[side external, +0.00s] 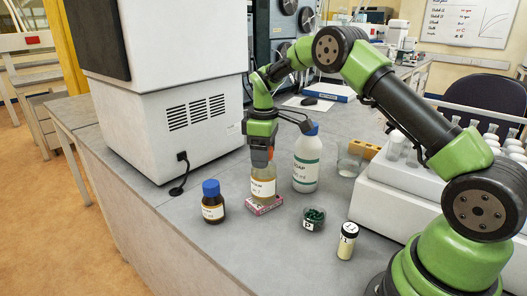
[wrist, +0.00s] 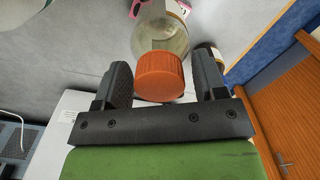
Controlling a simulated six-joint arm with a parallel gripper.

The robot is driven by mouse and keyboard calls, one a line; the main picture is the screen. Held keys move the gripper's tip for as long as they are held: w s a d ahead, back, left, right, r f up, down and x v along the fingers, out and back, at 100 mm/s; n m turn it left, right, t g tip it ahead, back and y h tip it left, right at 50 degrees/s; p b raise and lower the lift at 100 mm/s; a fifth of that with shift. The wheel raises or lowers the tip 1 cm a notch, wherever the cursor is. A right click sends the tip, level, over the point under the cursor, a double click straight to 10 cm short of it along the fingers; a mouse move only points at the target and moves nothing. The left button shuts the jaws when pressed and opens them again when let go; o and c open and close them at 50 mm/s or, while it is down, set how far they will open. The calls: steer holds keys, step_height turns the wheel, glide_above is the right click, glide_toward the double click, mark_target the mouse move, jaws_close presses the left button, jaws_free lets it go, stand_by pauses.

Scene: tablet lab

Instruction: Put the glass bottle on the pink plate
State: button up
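The glass bottle (side external: 263,183), clear with yellowish contents, a label and an orange cap, stands upright over the small pink plate (side external: 264,209). Its base appears to touch the plate. My gripper (side external: 262,157) is directly above, pointing down, with its fingers around the cap. The fingers look open. A bit of the pink plate (wrist: 137,9) shows at the top edge, mostly hidden by the bottle.
A brown bottle with a blue cap (side external: 213,204) stands to the left. The front bench edge is clear.

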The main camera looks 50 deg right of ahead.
steer(key=shift+r, duration=0.15)
step_height(320, 180, up, 12)
steer(key=s+a+r+m+t, duration=0.2)
steer(key=s+a+r, duration=0.3)
steer(key=s+r, duration=0.15)
steer(key=s+a+m+t+y, duration=0.1)
steer(key=s+a+m+t, duration=0.1)
steer(key=s, duration=0.7)
steer(key=s+a+f+m+t+y, duration=0.1)
steer(key=s+a+m+t, duration=0.2)
steer(key=s, duration=0.7)
steer(key=shift+s+a+m, duration=0.15)
steer(key=shift+a+m, duration=0.95)
steer(key=shift+m, duration=0.1)
